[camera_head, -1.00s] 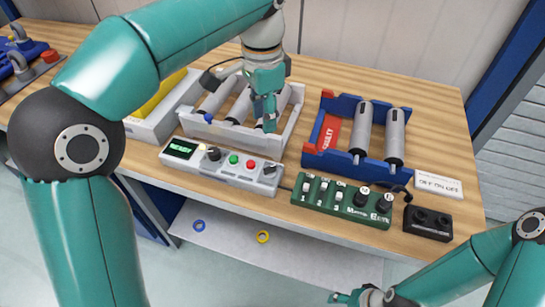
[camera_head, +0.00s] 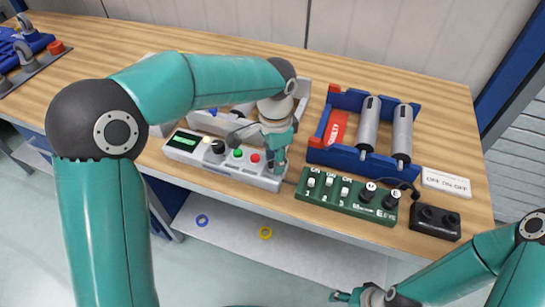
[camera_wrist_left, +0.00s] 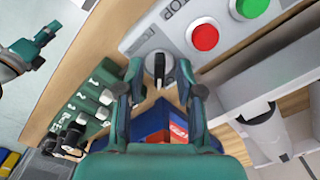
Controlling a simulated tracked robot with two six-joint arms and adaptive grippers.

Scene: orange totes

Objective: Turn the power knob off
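The white control box (camera_head: 222,165) has a display, buttons and knobs on its top. A black knob (camera_wrist_left: 159,66) with a pale pointer line sits at the box's corner in the left wrist view, beside a red button (camera_wrist_left: 204,38). My left gripper (camera_head: 276,163) is over the box's right end, hiding that knob in the head view. In the left wrist view, my left gripper (camera_wrist_left: 159,78) has its fingers apart, with the knob showing between them; contact cannot be told. My right gripper (camera_head: 345,297) is low at the bottom edge, away from the box; its opening is unclear.
A green switch box (camera_head: 335,205) stands to the right, with a small black box (camera_head: 436,222) beyond it. A blue roller tray (camera_head: 345,158) is behind. Another black knob (camera_head: 217,147) and a green button (camera_head: 238,154) are on the white box.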

